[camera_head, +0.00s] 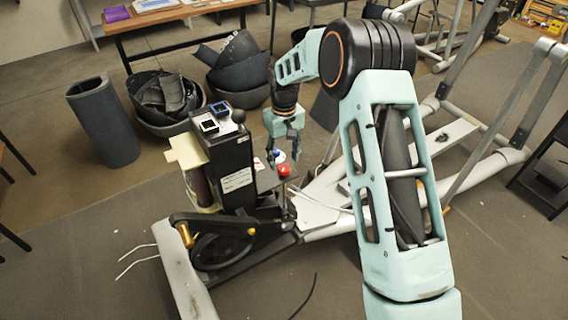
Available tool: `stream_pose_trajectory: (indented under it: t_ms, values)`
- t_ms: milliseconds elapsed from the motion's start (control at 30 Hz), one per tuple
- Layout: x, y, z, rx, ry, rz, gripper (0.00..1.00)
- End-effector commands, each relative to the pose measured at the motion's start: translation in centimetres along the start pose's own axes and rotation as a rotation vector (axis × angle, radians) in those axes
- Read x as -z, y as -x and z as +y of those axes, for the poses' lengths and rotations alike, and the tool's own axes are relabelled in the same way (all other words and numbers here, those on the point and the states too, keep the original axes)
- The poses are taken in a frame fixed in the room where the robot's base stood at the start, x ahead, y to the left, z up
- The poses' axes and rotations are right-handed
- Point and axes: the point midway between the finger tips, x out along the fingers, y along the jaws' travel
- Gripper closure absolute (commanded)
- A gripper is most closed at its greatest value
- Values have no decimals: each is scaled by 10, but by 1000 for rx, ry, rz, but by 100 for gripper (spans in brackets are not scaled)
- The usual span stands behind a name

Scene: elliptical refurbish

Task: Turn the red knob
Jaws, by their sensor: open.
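The red knob (283,170) is a small round red cap on the right side of the black machine body (232,165), near the middle of the head view. My gripper (284,152) is just above and behind the knob in the picture, with its fingers pointing down. It is open, and nothing shows between its fingers. I cannot tell whether a fingertip touches the knob.
The machine has a crank and pedal (188,236) at its lower left and white frame bars (425,160) to the right. Dark bins with scraps (165,100) and a dark tube (102,120) stand at left. A wooden table (170,14) is behind. Floor at front is mostly clear.

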Motion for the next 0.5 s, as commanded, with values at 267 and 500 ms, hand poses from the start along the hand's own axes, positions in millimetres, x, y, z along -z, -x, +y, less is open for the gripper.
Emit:
stream_pose_trajectory:
  t_ms: [267, 500]
  values:
    - [1, 61, 0, -2, 0, 3, 53]
    - [0, 86, 0, -1, 0, 1, 53]
